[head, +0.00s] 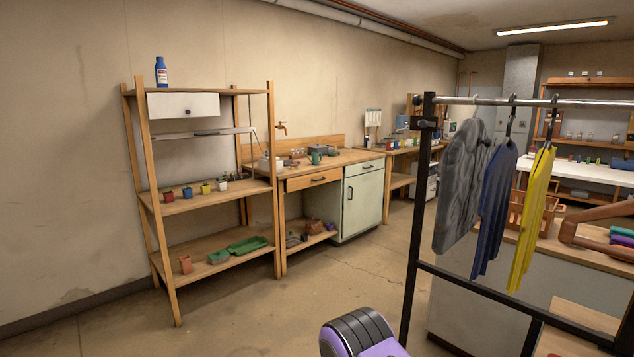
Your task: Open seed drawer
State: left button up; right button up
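No label shows which of the two is the seed drawer. Neither of my grippers is in view.
A blue bottle (161,71) stands on the rack, with small coloured pots (187,193) below. A green cabinet (362,203) is under the bench. The floor (250,310) before the rack is clear.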

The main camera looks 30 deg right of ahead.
aim_at(299, 182)
jog(key=z, duration=0.8)
jog(key=i, duration=4.4)
jog(key=z, duration=2)
jog(key=i, duration=1.15)
jog(key=u, duration=1.45)
